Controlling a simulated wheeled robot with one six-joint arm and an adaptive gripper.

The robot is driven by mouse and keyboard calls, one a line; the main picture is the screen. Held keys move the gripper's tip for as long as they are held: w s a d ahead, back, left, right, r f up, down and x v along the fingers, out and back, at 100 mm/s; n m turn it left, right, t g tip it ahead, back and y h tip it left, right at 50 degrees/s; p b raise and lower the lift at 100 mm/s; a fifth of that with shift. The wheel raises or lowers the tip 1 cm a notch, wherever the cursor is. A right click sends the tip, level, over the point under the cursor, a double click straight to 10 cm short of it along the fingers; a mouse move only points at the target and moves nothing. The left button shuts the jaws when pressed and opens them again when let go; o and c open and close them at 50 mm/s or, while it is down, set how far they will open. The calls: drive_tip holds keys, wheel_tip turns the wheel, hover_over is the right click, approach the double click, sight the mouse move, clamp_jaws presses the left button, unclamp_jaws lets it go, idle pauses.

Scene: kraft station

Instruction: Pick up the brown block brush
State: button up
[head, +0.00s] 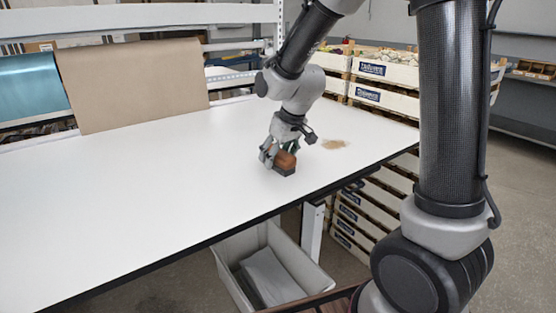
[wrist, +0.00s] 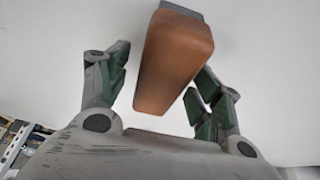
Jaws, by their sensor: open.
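The brown block brush (head: 286,161) stands on the white table near its front right edge. It has a brown block on top and a dark lower part. In the wrist view the brush (wrist: 174,62) lies between and beyond the fingers, its near end toward the palm. My gripper (head: 276,155) is open at the brush, with its fingers on either side. In the wrist view my gripper (wrist: 160,85) shows a gap between the left finger and the brush, while the right finger is close to it. I cannot tell whether that finger touches it.
The white table (head: 130,200) is mostly bare. A tan patch (head: 334,144) lies behind and right of the brush. A brown board (head: 135,85) stands at the back edge. Stacked crates (head: 385,70) stand behind the table's right end. A grey bin (head: 229,276) sits below the front edge.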

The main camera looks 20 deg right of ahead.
drive_tip(key=shift+f, duration=0.1)
drive_tip(key=c, duration=1.3)
wheel_tip(320, 180, up, 11)
drive_tip(key=shift+f, duration=0.2)
